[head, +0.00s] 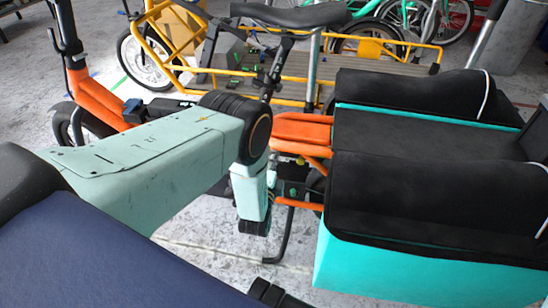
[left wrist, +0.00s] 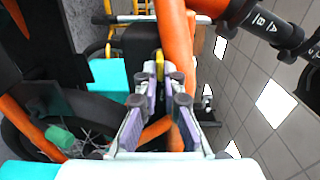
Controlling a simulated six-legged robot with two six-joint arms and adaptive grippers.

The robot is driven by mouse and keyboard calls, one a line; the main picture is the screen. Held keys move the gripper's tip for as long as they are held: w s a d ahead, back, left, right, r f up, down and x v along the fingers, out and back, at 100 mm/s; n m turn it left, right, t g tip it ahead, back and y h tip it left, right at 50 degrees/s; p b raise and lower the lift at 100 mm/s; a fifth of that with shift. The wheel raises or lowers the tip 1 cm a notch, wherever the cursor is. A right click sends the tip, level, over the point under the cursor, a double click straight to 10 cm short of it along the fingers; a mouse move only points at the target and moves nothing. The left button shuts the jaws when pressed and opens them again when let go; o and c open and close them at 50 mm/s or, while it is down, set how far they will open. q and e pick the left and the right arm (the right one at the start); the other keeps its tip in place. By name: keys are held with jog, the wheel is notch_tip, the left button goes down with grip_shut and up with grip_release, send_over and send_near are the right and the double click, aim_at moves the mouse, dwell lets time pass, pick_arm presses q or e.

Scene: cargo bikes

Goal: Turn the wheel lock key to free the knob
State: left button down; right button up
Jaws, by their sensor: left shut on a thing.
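My left gripper (left wrist: 166,74) reaches up in the left wrist view, its two fingers close together beside an orange frame tube (left wrist: 176,45). A small yellow piece (left wrist: 159,62), which looks like the wheel lock key, shows between the fingertips, and the gripper is shut on it. Most of the key is hidden by the fingers. In the head view my left arm reaches down beside the orange bike frame (head: 300,126), and its gripper (head: 272,172) is mostly hidden behind the wrist. I cannot pick out the knob or the lock body. My right gripper is not in view.
A cargo box with turquoise sides (head: 400,262) and a black cover stands close on the right. A yellow cargo bike (head: 425,53) stands behind. A black kickstand (head: 284,240) is below the wrist. Bare concrete floor (head: 190,245) shows in front.

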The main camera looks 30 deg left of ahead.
pick_arm(q)
jog(key=shift+m, duration=0.3)
jog(key=c, duration=1.5)
grip_release()
jog(key=v, duration=1.2)
